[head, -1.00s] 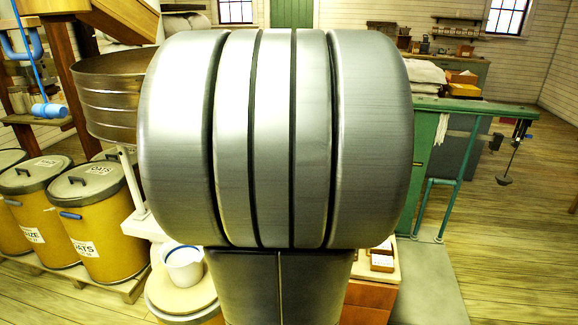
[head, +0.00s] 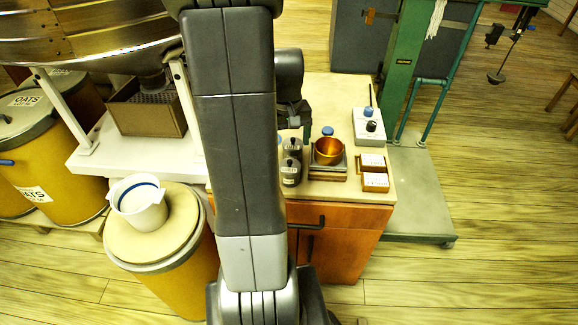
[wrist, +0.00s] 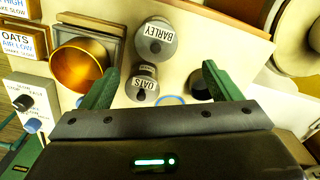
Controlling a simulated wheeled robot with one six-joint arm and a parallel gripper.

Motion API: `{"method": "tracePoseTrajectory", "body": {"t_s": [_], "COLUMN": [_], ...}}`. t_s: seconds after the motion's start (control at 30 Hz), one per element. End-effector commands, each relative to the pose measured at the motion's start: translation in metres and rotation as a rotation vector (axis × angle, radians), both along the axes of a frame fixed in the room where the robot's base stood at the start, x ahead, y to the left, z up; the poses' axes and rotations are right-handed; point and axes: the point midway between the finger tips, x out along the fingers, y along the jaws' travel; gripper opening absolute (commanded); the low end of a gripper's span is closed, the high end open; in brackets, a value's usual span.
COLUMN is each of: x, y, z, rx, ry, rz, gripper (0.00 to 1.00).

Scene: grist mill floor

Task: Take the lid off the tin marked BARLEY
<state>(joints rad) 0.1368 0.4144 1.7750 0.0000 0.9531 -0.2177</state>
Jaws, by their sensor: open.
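The tin marked BARLEY (wrist: 155,42) is a small grey tin with a dark knob on its lid; the lid is on. It also shows in the head view (head: 291,173), on the wooden cabinet top beside the brass bowl. A smaller tin marked OATS (wrist: 142,85) stands close to it, on the side nearer my gripper. My gripper (wrist: 158,85) is open and empty, its green fingers spread above the cabinet top. The OATS tin shows between the fingers; the BARLEY tin lies beyond the fingertips. In the head view my arm hides much of the gripper.
The brass bowl (head: 328,151) sits on a stand right of the tins. Label cards (head: 375,181) and a knobbed control box (head: 369,127) are further right. A white jug (head: 138,202) stands on a barrel at left. A dark round cap (wrist: 201,88) is near the right finger.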

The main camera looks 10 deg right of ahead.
Motion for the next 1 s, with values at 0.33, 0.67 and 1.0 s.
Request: {"method": "tracePoseTrajectory", "body": {"t_s": [0.33, 0.67, 1.0], "x": [-0.004, -0.008, -0.007], "y": [-0.003, -0.006, -0.006], "z": [-0.033, -0.07, -0.07], "rx": [0.001, 0.0, 0.0], "ry": [0.003, 0.001, -0.001], "rz": [0.0, 0.0, 0.0], "gripper": [0.84, 0.84, 0.6]}}
